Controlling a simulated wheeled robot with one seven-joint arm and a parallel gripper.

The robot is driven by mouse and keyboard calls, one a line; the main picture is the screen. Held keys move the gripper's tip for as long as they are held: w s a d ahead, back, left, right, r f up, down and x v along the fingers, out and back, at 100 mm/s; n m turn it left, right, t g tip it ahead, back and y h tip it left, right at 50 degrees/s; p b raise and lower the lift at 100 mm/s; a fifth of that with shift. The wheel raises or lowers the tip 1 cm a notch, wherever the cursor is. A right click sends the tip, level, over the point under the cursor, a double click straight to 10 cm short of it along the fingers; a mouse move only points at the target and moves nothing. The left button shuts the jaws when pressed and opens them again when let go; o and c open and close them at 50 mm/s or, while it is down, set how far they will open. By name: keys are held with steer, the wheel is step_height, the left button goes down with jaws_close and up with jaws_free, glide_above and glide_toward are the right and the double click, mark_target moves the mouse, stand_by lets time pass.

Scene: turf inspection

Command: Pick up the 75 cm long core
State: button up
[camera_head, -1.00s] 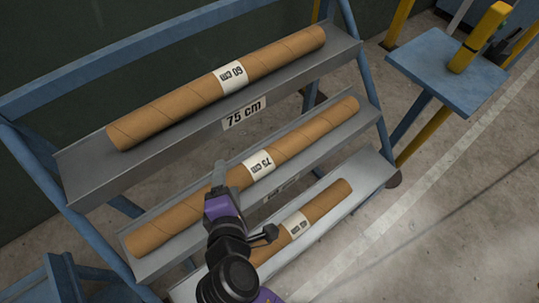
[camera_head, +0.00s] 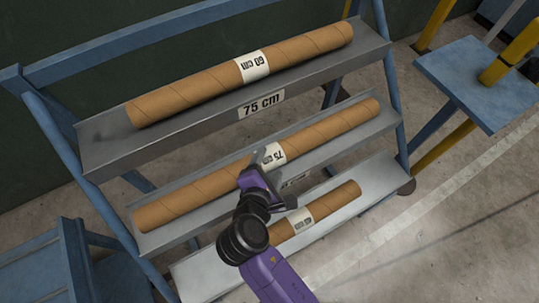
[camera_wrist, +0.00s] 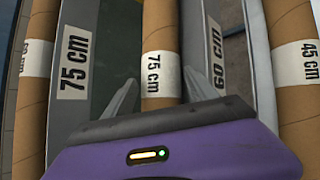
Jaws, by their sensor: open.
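The core labelled 75 cm (camera_head: 320,132) is a brown cardboard tube with a white label, lying on the middle shelf of a sloped rack. In the wrist view this core (camera_wrist: 160,25) runs up the middle, its label facing me. My gripper (camera_head: 266,164) is at the core's middle, partly covering the label in the head view. In the wrist view my gripper (camera_wrist: 161,92) is open, one finger on each side of the core near its label. I cannot tell how deep the fingers reach.
A core labelled 60 cm (camera_head: 200,92) lies on the top shelf, whose plate (camera_head: 262,105) reads 75 cm. A shorter core (camera_head: 335,200), labelled 45 cm in the wrist view (camera_wrist: 295,60), lies on the bottom shelf. A blue stand (camera_head: 465,80) is at the right.

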steer(key=shift+x, duration=0.85)
steer(key=shift+c, duration=0.3)
jaws_close()
steer(key=shift+r, duration=0.15)
steer(key=shift+r, duration=0.1)
